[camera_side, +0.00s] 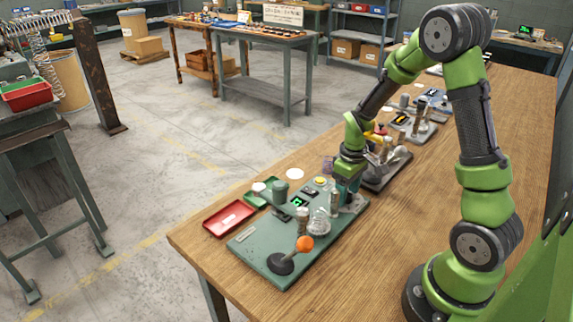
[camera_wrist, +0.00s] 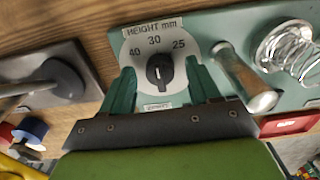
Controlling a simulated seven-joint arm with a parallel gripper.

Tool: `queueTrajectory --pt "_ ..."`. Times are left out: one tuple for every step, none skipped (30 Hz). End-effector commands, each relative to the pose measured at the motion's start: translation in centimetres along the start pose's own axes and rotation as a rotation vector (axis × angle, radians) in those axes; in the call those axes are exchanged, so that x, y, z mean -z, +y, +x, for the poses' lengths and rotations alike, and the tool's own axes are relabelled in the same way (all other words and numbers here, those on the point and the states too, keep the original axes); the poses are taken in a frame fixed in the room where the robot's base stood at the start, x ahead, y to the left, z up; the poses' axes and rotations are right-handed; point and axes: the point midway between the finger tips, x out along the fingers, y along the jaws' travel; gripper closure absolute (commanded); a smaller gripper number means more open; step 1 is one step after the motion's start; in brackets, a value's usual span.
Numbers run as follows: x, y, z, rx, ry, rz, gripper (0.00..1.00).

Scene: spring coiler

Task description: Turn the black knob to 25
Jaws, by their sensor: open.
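In the side view my gripper (camera_side: 347,187) is low over the far right end of the green machine plate (camera_side: 262,256), and the knob is hidden there.
In the side view, an orange-balled lever (camera_side: 304,243) stands at the plate's front and a red tray (camera_side: 229,218) lies at left.

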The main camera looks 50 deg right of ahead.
Motion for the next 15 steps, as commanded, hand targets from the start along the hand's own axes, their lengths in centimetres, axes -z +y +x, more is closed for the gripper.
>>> queueTrajectory --pt "-0.02 -0.01 0.10 0.000 -0.001 0.001 0.39" --pt "-0.01 -0.01 0.11 0.000 0.000 0.001 0.39" --pt "-0.01 -0.01 0.11 0.000 0.000 0.001 0.39" --pt "-0.01 -0.01 0.10 0.001 0.000 0.001 0.39" --pt "-0.01 -0.01 0.09 0.001 0.000 0.001 0.39" --pt "0.00 -0.01 0.08 0.001 0.000 0.001 0.39" --pt "0.00 -0.01 0.08 0.001 0.000 0.001 0.39" --pt "0.00 -0.01 0.07 0.001 0.000 0.001 0.42" --pt "0.00 -0.01 0.07 0.001 0.000 0.001 0.48" --pt "0.00 -0.01 0.06 0.001 0.000 0.000 0.53" --pt "0.00 -0.01 0.06 0.001 0.000 0.000 0.57" --pt "0.00 -0.01 0.05 0.001 0.000 0.000 0.63" --pt "0.01 -0.01 0.05 0.000 0.000 0.000 0.68" --pt "0.01 -0.01 0.05 0.000 0.000 0.000 0.72" --pt "0.01 -0.01 0.05 0.001 0.000 0.000 0.79"
